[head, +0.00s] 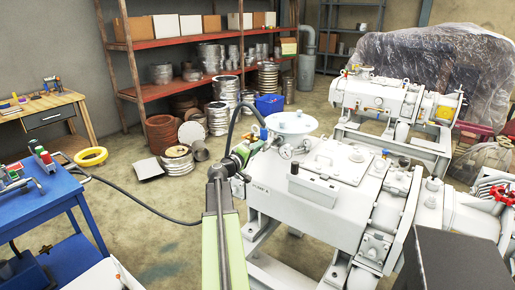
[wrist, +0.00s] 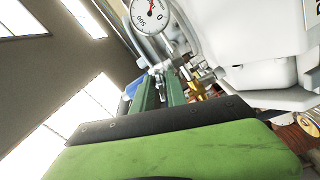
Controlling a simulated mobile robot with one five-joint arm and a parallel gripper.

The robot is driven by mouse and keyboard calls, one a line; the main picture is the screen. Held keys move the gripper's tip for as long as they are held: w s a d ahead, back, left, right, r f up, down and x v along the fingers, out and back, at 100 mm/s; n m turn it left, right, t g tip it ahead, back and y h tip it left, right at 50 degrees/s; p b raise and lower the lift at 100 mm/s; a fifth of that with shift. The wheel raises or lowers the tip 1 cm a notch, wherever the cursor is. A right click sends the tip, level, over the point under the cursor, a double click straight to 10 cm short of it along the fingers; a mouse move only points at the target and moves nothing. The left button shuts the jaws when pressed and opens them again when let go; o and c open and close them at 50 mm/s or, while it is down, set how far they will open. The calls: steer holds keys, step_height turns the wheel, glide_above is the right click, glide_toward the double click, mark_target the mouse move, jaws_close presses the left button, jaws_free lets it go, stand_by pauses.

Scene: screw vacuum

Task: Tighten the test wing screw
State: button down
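My gripper (head: 252,146) is beside the round white flanged top (head: 292,123) of the near white pump, in the head view. In the wrist view its two dark green fingers (wrist: 161,88) point up, with a narrow gap between them. Small silver metal fittings (wrist: 160,68) show at the fingertips, below a round dial gauge (wrist: 151,12). I cannot make out which of them is the test wing screw, or whether the fingers touch it. A brass fitting (wrist: 195,88) is just right of the fingers.
The white pump body (head: 330,165) fills the space right of my gripper. A black hose (head: 240,108) arches behind it. Open floor lies between cart and pump.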

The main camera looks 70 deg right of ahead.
steer(key=shift+m, duration=0.8)
steer(key=c, duration=1.6)
jaws_free()
steer(key=shift+a, duration=0.1)
steer(key=v, duration=1.7)
